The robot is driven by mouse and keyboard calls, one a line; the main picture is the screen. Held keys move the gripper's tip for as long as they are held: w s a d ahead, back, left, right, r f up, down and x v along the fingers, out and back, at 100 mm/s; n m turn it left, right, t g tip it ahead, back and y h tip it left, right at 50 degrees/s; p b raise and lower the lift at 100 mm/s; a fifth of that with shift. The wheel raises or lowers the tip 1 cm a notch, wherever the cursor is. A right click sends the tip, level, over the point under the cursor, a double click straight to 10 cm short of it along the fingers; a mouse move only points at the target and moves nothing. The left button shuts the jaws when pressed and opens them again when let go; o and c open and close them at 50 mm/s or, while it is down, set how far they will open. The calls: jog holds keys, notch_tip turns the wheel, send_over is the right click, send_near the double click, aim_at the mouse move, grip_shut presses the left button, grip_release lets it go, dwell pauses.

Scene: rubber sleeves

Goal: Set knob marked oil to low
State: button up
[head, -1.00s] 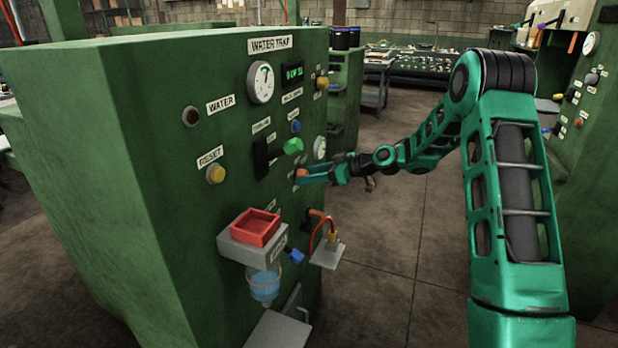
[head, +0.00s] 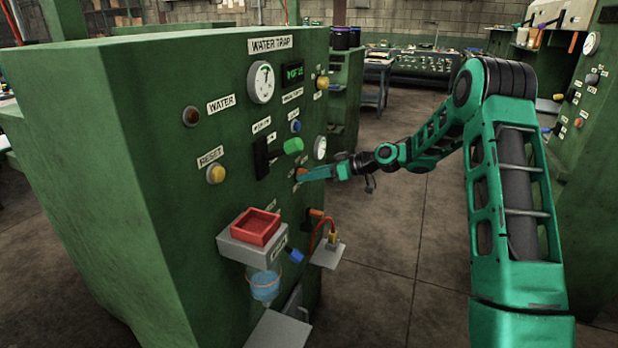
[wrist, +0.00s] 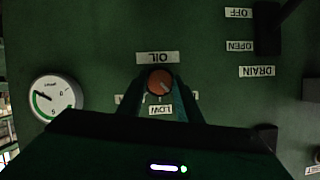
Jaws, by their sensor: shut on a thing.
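The orange oil knob (wrist: 159,80) sits on the green panel between my two fingers in the wrist view. The OIL label (wrist: 157,58) is above it and the LOW label (wrist: 160,110) below it, both upside down in this view. A pale pointer mark on the knob slants toward the lower right, near the LOW label. Labels at its sides are mostly hidden by my fingers. My gripper (wrist: 160,93) is shut on the knob. In the head view, my gripper (head: 305,175) reaches the panel from the right and mostly covers the knob.
A round gauge (wrist: 56,98) is beside the knob. The dark drain lever (wrist: 270,28) is at the upper right in the wrist view.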

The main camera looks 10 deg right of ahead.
jog(key=shift+w+d+m+g+y, duration=0.15)
jog(key=shift+m+g+y, duration=0.15)
jog(key=shift+m, duration=0.3)
jog(key=shift+w+d+m+g+y, duration=0.1)
jog(key=shift+m+g+y, duration=0.15)
jog(key=shift+m, duration=0.35)
jog(key=shift+w+d+f+m+g+y, duration=0.1)
jog(key=shift+m+g+y, duration=0.3)
jog(key=shift+m, duration=0.35)
jog(key=shift+f+m+g+y, duration=0.1)
jog(key=shift+m+g+y, duration=0.2)
jog(key=shift+m, duration=0.45)
jog(key=o, duration=1)
jog(key=shift+c, duration=0.2)
jog(key=shift+o, duration=0.3)
jog(key=v, duration=1)
jog(key=shift+d, duration=0.35)
